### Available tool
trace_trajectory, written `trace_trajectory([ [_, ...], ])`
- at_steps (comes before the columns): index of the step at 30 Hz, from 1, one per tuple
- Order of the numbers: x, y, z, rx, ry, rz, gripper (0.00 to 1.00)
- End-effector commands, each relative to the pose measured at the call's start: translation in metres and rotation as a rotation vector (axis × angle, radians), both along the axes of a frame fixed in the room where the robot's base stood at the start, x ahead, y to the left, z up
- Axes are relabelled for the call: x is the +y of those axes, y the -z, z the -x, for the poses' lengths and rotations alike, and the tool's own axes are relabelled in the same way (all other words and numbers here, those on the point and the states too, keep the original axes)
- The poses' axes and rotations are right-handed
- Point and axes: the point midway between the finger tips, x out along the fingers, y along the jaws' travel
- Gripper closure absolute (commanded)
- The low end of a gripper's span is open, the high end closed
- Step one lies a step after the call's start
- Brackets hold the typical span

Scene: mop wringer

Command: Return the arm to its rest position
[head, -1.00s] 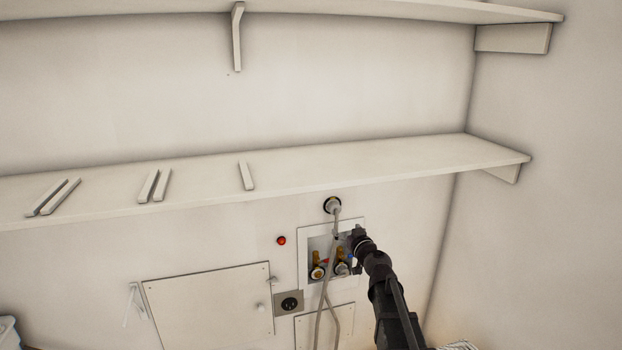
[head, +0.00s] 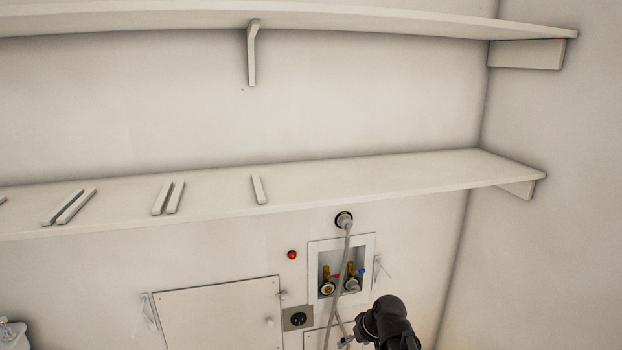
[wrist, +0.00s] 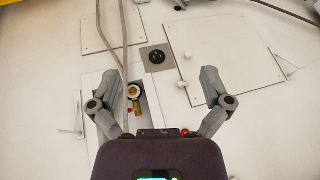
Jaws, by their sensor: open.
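My arm (head: 388,322) shows at the bottom of the head view, below and right of the recessed valve box. My gripper (head: 347,341) is small there and partly cut off by the lower edge. In the wrist view my gripper (wrist: 162,76) has its two grey fingers spread wide with nothing between them. The valve box (head: 315,265) is white and holds two brass valves, one with a red handle (head: 336,275) and one with a blue handle (head: 362,272). In the wrist view one brass valve (wrist: 134,92) shows beyond the fingers.
Grey hoses (head: 339,290) hang in front of the valve box from a round wall fitting (head: 344,220). A power outlet (head: 298,318) and a wall panel (head: 218,315) are to the left. A red light (head: 292,255) sits above the outlet. A long shelf (head: 330,186) juts out above.

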Motion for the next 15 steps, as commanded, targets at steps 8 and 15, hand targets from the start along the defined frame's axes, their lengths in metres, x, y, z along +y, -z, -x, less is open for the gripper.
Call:
trace_trajectory([
  [8,-0.043,0.019,0.07,0.284,0.21,0.225,0.01],
  [15,-0.057,0.02,0.089,0.36,0.299,0.308,0.01],
])
